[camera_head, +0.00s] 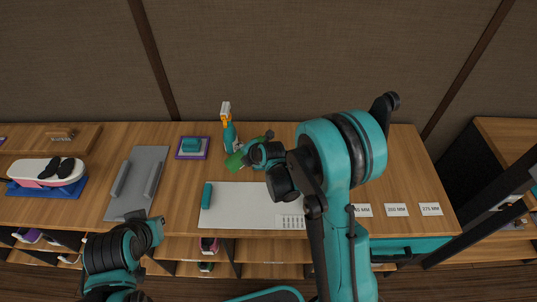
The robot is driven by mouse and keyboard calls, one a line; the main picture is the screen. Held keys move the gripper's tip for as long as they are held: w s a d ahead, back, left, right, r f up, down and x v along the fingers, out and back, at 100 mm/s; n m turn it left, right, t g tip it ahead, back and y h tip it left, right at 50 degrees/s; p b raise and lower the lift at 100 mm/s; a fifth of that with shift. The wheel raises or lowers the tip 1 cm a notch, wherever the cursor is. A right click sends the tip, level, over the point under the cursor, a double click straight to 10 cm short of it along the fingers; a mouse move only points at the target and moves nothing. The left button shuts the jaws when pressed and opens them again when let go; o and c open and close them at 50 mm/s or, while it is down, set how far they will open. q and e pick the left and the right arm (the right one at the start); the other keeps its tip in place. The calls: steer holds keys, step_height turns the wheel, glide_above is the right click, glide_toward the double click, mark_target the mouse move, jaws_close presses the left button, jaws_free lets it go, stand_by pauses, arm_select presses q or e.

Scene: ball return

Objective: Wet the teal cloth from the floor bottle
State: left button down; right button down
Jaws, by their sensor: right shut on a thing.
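A spray bottle (229,134) with a teal body, orange collar and white head stands upright near the back of the counter. A folded teal cloth (191,145) lies on a purple-edged tray (180,155) to its left. My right gripper (255,149) is just right of the bottle, shut on a green thing (235,162). The gripper partly hides this thing, and I cannot tell exactly what it is. My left gripper (151,226) is at the counter's front edge, apart from these things; its jaw opening is not clear.
A white mat (245,208) with a teal roll (207,195) lies mid-counter. White size cards (396,210) lie at right. Shelves are under the counter.

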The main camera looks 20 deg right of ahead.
steer(key=shift+s+a+m+y, duration=0.1)
steer(key=shift+a+m+y, duration=0.2)
steer(key=shift+y, duration=0.3)
stand_by(1.4)
steer(key=shift+a+y+b, duration=0.15)
steer(key=shift+y+b, duration=0.2)
steer(key=shift+y, duration=0.05)
stand_by(1.8)
